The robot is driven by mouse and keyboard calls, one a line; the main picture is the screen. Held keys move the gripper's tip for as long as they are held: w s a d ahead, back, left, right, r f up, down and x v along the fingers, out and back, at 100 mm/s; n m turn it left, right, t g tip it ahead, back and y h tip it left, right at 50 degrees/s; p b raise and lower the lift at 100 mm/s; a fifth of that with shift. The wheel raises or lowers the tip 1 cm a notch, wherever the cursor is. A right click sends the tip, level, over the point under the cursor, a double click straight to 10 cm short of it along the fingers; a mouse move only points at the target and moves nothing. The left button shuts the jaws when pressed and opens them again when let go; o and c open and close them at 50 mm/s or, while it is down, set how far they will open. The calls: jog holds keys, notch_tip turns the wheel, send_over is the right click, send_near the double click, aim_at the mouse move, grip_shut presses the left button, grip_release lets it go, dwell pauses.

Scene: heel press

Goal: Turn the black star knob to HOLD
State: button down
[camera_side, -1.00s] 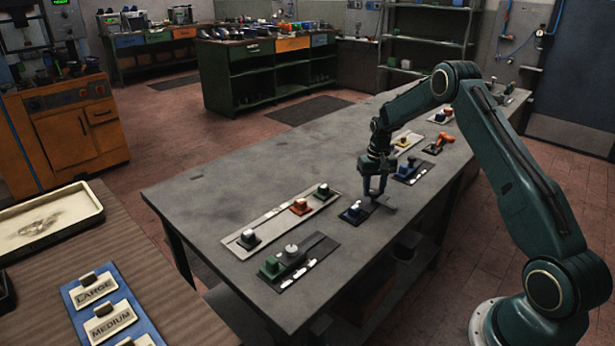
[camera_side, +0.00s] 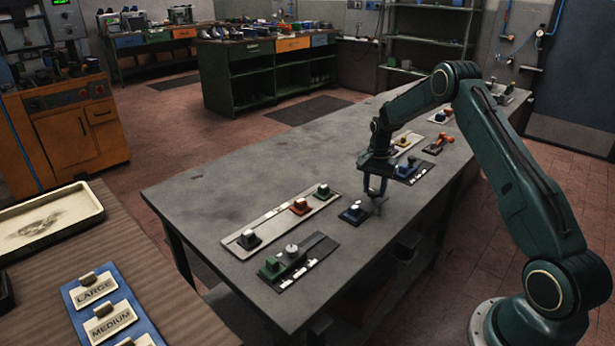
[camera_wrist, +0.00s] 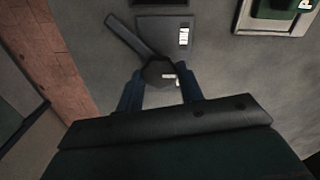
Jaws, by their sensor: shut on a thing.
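The black star knob (camera_wrist: 158,71) shows in the wrist view as a dark, many-sided piece with small white marks on its right side. My gripper (camera_wrist: 161,80) is shut on it, with one blue finger on each side. A dark plate (camera_wrist: 165,24) with a white label (camera_wrist: 183,37) lies just beyond the knob. The label is too small to read, and I cannot make out HOLD. A dark bar (camera_wrist: 127,35) runs from the knob toward the upper left. In the side view my gripper (camera_side: 376,197) points down at the bench, and the knob is not clear there.
A pale strip (camera_side: 263,226) with several coloured controls and a dark panel (camera_side: 312,262) lie nearer on the grey bench (camera_side: 215,195). More panels stand behind the gripper. The bench's left side is clear.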

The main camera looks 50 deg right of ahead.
aim_at(374, 191)
jog(key=m, duration=0.4)
jog(key=shift+m, duration=0.3)
jog(key=m, duration=0.4)
dwell(0.4)
jog(key=c, duration=0.9)
grip_release()
jog(key=shift+r, duration=0.1)
notch_tip(374, 191, up, 14)
jog(key=shift+a, duration=0.1)
dwell(0.3)
